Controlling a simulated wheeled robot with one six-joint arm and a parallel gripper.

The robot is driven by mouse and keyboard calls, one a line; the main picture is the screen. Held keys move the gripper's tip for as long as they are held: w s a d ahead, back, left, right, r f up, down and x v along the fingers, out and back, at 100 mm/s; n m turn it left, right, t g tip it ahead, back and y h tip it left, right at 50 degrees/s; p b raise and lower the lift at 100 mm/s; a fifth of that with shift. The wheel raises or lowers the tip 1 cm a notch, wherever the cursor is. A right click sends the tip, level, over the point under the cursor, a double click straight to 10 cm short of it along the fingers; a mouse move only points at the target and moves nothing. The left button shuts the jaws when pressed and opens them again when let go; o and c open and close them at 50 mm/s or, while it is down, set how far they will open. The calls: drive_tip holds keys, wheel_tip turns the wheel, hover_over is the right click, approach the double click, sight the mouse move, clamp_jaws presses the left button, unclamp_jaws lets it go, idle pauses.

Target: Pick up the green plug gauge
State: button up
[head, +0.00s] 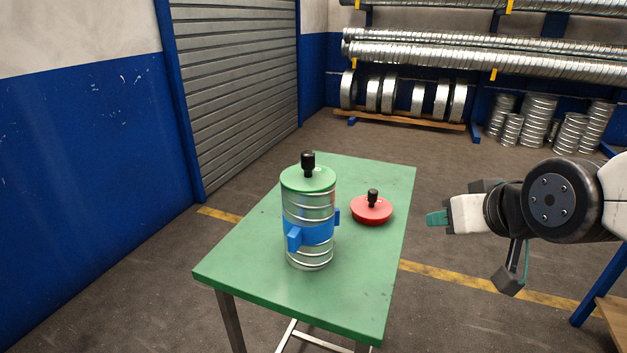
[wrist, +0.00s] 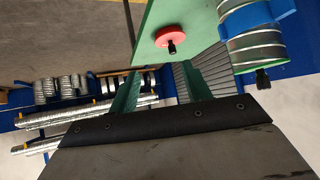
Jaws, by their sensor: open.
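The green plug gauge (head: 307,180), a green disc with a black knob on top, sits on the upper end of an upright spiral duct piece (head: 309,253). A blue clamp (head: 318,233) is around the duct. My gripper (head: 432,218) is open and empty, right of the table and apart from the gauge. In the wrist view, the picture is turned over; the duct (wrist: 255,47) is at the upper right, with the gauge's black knob (wrist: 263,79) below it. My green fingers show in the middle of that view, with nothing between them.
A red plug gauge (head: 371,210) with a black knob lies on the green table (head: 350,300), right of the duct; it also shows in the wrist view (wrist: 170,36). The table's front is clear. Metal ducts (head: 480,55) are racked at the back.

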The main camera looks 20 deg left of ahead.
drive_tip(key=w+a+r+n+t+y, duration=0.1)
drive_tip(key=w+a+n+t+y, duration=0.15)
drive_tip(key=a, duration=0.75)
drive_tip(key=t+y, duration=0.3)
drive_tip(key=y, duration=0.2)
approach(311, 159)
drive_tip(key=x, duration=0.4)
drive_tip(key=shift+n+g, duration=0.25)
drive_tip(key=shift+n, duration=0.2)
drive_tip(key=x, duration=0.7)
drive_tip(key=shift+w+a, duration=0.15)
clamp_jaws()
